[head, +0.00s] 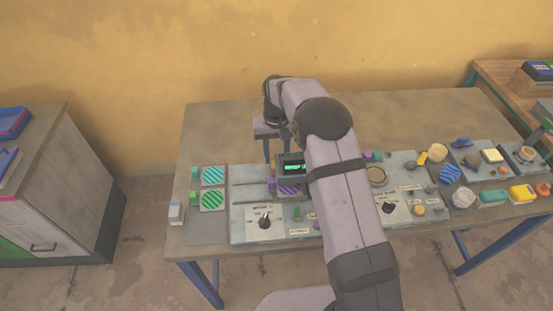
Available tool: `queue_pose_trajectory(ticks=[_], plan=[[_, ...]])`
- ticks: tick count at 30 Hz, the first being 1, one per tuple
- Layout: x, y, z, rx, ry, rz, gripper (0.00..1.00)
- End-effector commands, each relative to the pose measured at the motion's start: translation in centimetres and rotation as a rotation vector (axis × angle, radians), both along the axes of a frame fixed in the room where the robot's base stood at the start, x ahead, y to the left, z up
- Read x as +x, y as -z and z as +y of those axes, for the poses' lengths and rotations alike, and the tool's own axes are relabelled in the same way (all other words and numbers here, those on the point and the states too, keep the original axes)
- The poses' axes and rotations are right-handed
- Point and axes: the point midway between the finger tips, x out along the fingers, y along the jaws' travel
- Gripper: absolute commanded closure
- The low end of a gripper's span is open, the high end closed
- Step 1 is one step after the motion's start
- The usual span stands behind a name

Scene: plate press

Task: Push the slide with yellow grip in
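A small yellow grip (422,158) stands on the right part of the grey panel, to the right of my arm. It looks like the yellow grip of the slide, but the slide's body is too small to make out. My gripper (275,152) hangs down over the back of the panel, well left of the yellow grip. Its fingers look apart, with nothing seen between them. My forearm hides the middle of the panel.
Striped plates with a teal grip (194,172) and a green grip (194,197) sit at the left. A purple grip (271,186) and a lit display (292,167) are near my gripper. Several blocks, including a yellow one (522,193), crowd the right. The table's back strip (220,130) is clear.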

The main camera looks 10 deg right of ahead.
Motion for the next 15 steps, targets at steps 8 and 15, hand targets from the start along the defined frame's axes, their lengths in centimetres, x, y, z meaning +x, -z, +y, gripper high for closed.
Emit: queue_pose_trajectory(ticks=[8,15], plan=[[0.1,-3.7,0.0,0.000,0.000,-0.005,0.64],[0.0,-5.1,-0.1,-0.001,0.000,-0.002,0.64]])
